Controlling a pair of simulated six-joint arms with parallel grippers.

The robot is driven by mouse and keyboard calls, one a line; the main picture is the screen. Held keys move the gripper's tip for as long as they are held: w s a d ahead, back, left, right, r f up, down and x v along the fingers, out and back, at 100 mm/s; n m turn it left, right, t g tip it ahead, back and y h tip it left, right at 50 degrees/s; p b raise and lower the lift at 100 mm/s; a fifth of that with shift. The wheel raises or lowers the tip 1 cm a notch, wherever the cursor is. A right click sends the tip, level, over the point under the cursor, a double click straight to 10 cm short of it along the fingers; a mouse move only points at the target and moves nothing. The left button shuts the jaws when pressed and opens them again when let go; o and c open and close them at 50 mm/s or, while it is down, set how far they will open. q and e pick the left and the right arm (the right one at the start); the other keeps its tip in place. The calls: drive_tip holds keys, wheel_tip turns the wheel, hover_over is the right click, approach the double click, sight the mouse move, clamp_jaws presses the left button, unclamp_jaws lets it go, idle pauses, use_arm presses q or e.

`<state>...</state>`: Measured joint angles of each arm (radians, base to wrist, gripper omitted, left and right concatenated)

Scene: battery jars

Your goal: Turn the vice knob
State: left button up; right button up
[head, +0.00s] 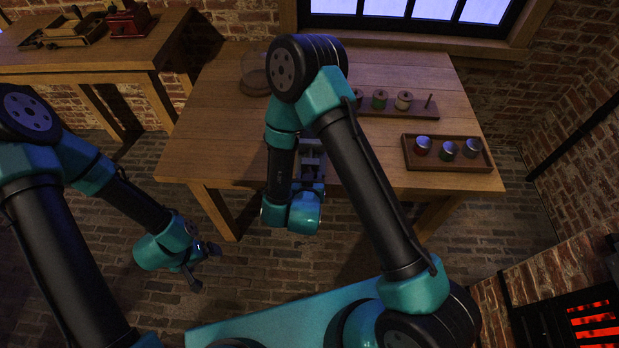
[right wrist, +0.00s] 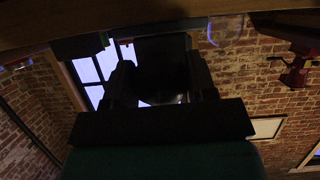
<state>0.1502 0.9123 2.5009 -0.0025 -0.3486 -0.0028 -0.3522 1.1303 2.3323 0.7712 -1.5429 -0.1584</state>
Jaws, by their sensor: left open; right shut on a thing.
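A grey metal piece that looks like the vice (head: 312,157) sits at the front edge of the wooden table, partly hidden by my right arm. In the right wrist view, my right gripper (right wrist: 162,82) has a dark finger on each side of a dark, rounded thing that looks like the vice knob (right wrist: 163,58). It is shut on this thing; its details are lost in shadow. In the head view, the right fingertips and the knob are hidden or too small to make out. My left gripper (head: 204,266) is open and empty, low in front of the table, away from the vice.
A tray with three lidded jars (head: 446,168) stands at the table's right. A rack of thread spools (head: 404,100) is behind it. A glass dome (head: 254,76) is at the back left. The table's left front is clear.

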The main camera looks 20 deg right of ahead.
drive_tip(key=shift+m+t+y, duration=0.4)
drive_tip(key=shift+m+y, duration=0.6)
drive_tip(key=shift+m, duration=0.5)
drive_tip(key=o, duration=0.9)
